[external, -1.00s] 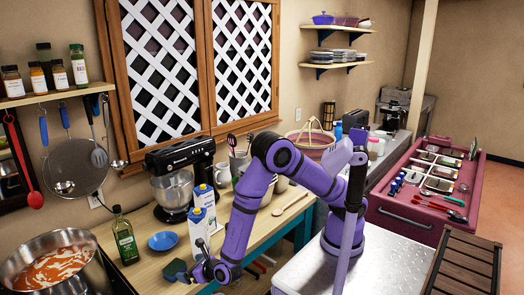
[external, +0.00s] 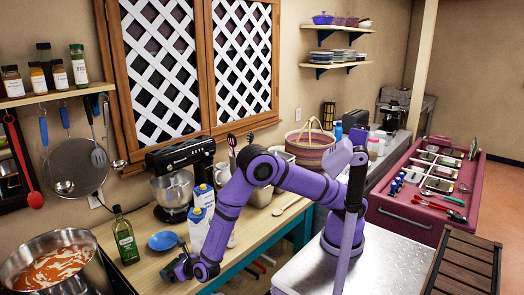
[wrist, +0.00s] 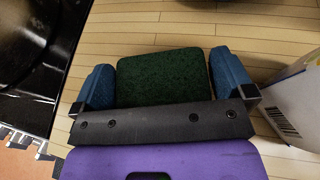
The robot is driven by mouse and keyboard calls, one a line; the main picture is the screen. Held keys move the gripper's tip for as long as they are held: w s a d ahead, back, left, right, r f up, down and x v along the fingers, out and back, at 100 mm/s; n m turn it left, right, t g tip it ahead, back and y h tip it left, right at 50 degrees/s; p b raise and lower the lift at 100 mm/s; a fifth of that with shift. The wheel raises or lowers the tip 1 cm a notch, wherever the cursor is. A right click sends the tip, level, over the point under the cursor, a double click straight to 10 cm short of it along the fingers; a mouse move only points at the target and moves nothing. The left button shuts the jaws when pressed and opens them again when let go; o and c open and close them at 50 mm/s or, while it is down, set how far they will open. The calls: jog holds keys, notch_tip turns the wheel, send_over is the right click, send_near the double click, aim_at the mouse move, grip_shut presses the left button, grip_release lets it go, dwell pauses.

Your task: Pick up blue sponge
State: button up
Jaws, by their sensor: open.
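The sponge (wrist: 162,82) lies on the wooden counter in the wrist view, with its dark green scouring face up. No blue part of it can be made out from here. My gripper (wrist: 162,62) is open, with one blue-padded finger on each side of the sponge. The right finger is very close to the sponge's right edge, and a narrow gap shows at the left; contact cannot be told. My gripper's dark palm bar hides the sponge's near edge. In the external view my gripper (external: 177,268) is low at the counter's front edge and hides the sponge.
Milk cartons (external: 198,220) stand close behind my gripper; one carton (wrist: 294,100) is just right of my right finger. A blue bowl (external: 162,241), an oil bottle (external: 124,238) and a stand mixer (external: 178,168) are farther back. A pot (external: 50,265) is at the left.

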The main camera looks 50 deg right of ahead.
jog(key=shift+w+a+f, duration=0.1)
jog(key=shift+w, duration=0.2)
jog(key=c, duration=0.6)
